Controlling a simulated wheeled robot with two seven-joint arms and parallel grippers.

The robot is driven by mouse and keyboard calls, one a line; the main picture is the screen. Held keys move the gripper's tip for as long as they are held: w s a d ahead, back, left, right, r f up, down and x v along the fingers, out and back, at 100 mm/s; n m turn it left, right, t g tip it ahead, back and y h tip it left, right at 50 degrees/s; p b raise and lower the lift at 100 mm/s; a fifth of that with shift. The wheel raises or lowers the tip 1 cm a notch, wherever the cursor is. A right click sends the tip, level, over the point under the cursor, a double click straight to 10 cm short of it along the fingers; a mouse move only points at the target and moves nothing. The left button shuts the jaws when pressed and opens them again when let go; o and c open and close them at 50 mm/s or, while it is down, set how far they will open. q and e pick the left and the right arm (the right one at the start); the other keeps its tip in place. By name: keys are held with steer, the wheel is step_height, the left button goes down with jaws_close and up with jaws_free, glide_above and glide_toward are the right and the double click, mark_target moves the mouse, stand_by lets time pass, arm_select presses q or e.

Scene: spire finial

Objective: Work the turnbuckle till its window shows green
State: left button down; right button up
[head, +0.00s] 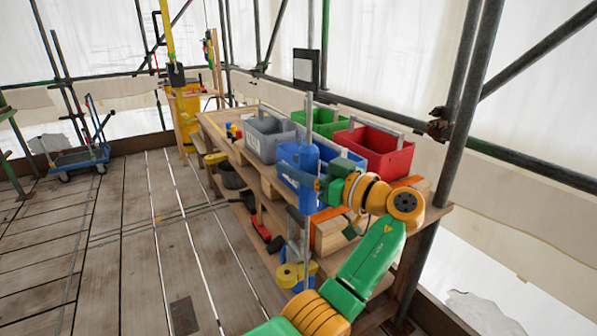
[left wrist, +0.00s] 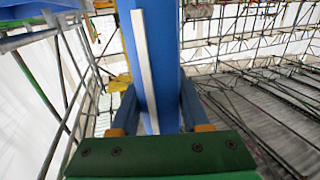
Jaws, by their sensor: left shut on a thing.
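My left gripper (head: 323,184) is at the end of the green and orange arm in the head view, beside the shelf bench. It is shut on a blue upright body (head: 300,165), which seems to be the turnbuckle. A thin grey rod (head: 308,118) stands above the body. In the left wrist view the blue body (left wrist: 152,60) rises between the two fingers of the gripper (left wrist: 158,106), with a pale strip (left wrist: 146,70) along it. My right gripper is not in view.
A grey tote (head: 268,138), a green tote (head: 322,122) and a red tote (head: 376,150) stand on the wooden bench. Scaffold poles (head: 470,85) rise at the right. A blue trolley (head: 78,158) stands far left. The plank floor (head: 120,240) is mostly clear.

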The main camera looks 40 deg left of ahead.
mark_target(316, 173)
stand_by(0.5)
arm_select(q)
steer(key=shift+c, duration=1.9)
jaws_free()
steer(key=shift+g, duration=0.3)
steer(key=shift+d+f, duration=0.1)
steer(key=shift+d, duration=0.2)
steer(key=d+b, duration=0.1)
steer(key=d, duration=0.2)
steer(key=d+b, duration=0.1)
steer(key=d, duration=0.2)
steer(key=shift+s+d, duration=0.2)
steer(key=shift+d, duration=0.1)
steer(key=shift+a, duration=0.1)
